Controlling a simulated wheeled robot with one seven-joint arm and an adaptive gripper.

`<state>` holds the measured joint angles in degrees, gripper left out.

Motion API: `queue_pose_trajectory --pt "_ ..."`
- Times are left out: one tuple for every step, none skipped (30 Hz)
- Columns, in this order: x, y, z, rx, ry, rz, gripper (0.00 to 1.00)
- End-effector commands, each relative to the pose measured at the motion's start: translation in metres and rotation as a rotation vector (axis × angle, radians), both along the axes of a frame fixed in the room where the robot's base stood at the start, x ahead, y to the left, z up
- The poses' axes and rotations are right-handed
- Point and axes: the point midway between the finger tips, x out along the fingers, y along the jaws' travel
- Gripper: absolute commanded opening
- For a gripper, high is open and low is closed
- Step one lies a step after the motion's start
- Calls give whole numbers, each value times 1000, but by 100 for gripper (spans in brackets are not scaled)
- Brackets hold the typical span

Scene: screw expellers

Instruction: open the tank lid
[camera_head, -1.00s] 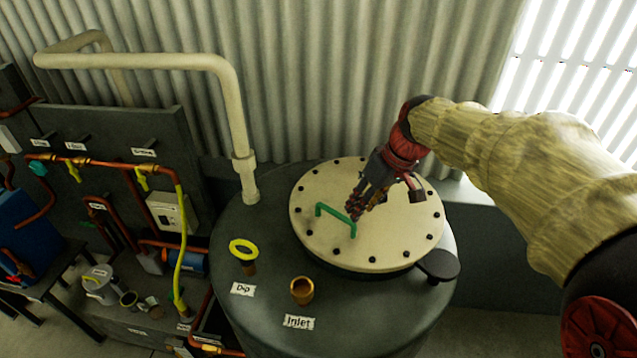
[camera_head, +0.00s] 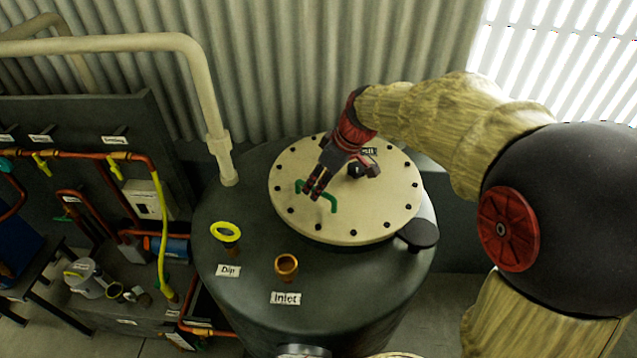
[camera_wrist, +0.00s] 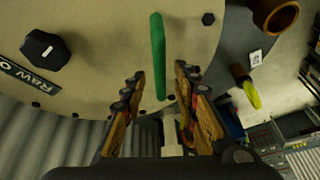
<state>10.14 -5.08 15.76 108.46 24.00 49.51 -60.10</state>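The tank lid (camera_head: 385,215) is a round cream disc with dark bolts around its rim, lying flat and closed on the dark grey tank (camera_head: 245,305). A green handle (camera_head: 332,203) stands up from the lid; it also shows in the wrist view (camera_wrist: 158,55). My gripper (camera_head: 313,192) is over the lid at the handle, and its fingers hide part of the handle in the head view. In the wrist view my gripper (camera_wrist: 160,88) is open, with the handle's bar lying between the two fingers and a gap on each side.
A yellow-rimmed dip port (camera_head: 225,231) and a brass inlet port (camera_head: 286,265) stand on the tank top. A thick cream pipe (camera_head: 215,120) rises behind at left. A black hexagonal fitting (camera_wrist: 44,50) is on the lid.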

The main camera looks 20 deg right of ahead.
Motion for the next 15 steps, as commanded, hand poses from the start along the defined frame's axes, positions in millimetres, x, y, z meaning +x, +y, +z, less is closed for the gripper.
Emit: queue_pose_trajectory --pt "0 1 -2 1 1 0 30" --pt "1 1 -3 0 0 0 30" --pt "1 1 -3 0 0 0 30" --pt "1 1 -4 0 0 0 30" --pt "1 1 -4 -1 -1 0 30" --pt "1 1 -4 -1 -1 0 30" --pt "1 1 -4 0 0 -1 30" --pt "1 1 -4 0 0 -1 30" --pt "1 1 -4 0 0 -1 30" --pt "1 1 -4 0 0 -1 29" --pt "1 1 -4 0 0 -1 28" --pt "1 1 -4 0 0 -1 25" --pt "1 1 -4 0 0 -1 24" --pt "1 1 -4 0 0 -1 22" --pt "1 1 -4 0 0 -1 20"
